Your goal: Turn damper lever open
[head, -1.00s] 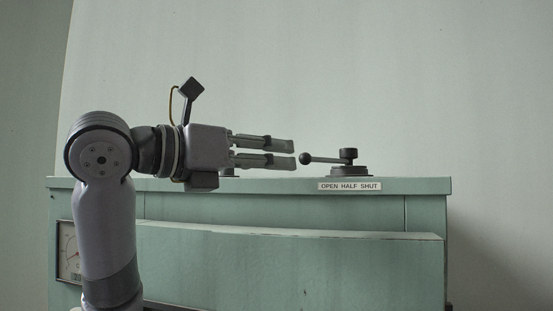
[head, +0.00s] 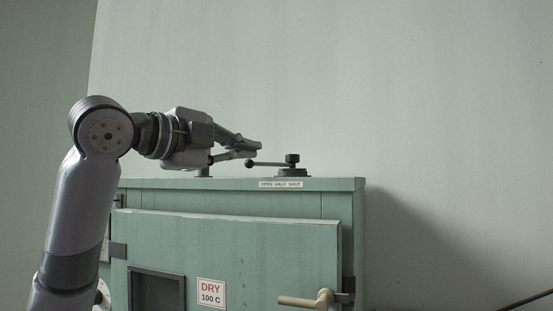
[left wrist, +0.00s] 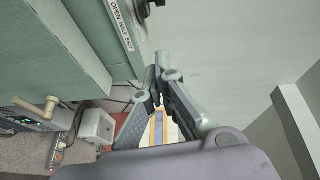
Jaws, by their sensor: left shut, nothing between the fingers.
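The damper lever (head: 268,164) is a dark rod with a round knob (head: 249,164) at its left end and a pivot on a round base (head: 292,172) on top of the green cabinet. It points left in the head view, toward the OPEN end of the label (head: 281,184) reading OPEN HALF SHUT. My left gripper (head: 257,149) is shut and empty, its fingertips just above and close to the knob; I cannot tell if they touch. In the left wrist view the shut fingers (left wrist: 158,72) show, with part of the dark lever base (left wrist: 141,8) at the top edge. My right gripper is out of view.
The green cabinet (head: 230,245) has a door with a DRY 100 C sign (head: 211,293), a dark window (head: 156,291) and a tan handle (head: 318,300). The wall behind is bare. A white box (left wrist: 96,127) stands lower down in the left wrist view.

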